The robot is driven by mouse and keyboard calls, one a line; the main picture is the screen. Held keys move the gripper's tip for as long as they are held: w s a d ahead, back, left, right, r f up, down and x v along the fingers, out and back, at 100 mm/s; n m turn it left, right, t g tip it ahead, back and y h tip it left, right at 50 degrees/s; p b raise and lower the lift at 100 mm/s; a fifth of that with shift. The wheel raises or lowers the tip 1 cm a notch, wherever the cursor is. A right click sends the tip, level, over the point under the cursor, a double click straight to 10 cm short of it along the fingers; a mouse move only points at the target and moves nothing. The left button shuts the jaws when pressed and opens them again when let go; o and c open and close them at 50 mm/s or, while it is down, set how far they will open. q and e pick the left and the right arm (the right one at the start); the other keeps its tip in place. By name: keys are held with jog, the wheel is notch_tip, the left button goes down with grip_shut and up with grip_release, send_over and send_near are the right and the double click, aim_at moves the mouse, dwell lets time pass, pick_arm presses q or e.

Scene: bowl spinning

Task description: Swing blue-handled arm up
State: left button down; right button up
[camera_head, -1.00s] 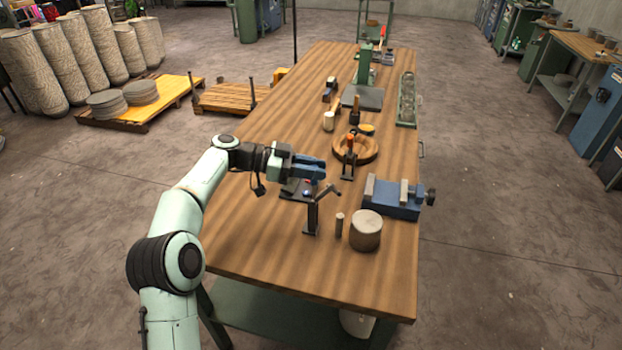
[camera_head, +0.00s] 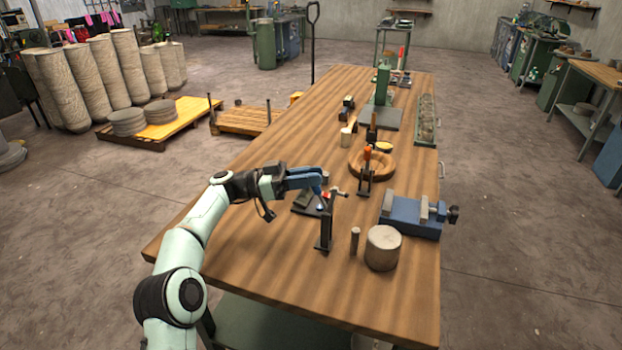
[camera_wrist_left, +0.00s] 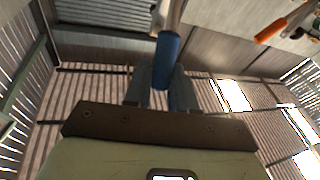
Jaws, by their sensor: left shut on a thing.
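My left gripper (camera_head: 318,184) reaches over the table from the left. In the left wrist view, its two fingers (camera_wrist_left: 162,88) are shut around a blue handle (camera_wrist_left: 166,55). A pale metal shaft (camera_wrist_left: 168,14) continues from the handle toward the top of that view. In the head view, the blue handle (camera_head: 317,190) is a small patch at the fingertips, largely hidden by the gripper. A dark plate-based fixture (camera_head: 306,205) with a small red part (camera_head: 326,195) lies beneath. My right gripper is out of view.
A dark upright stand (camera_head: 325,232) is just in front of the gripper. The near-left tabletop (camera_head: 240,255) is clear.

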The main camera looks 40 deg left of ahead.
pick_arm(q)
jog(key=c, duration=1)
grip_release()
jog(key=shift+s+a, duration=0.1)
jog(key=shift+a, duration=0.05)
jog(key=shift+p+v, duration=0.8)
jog(key=shift+v, duration=5.8)
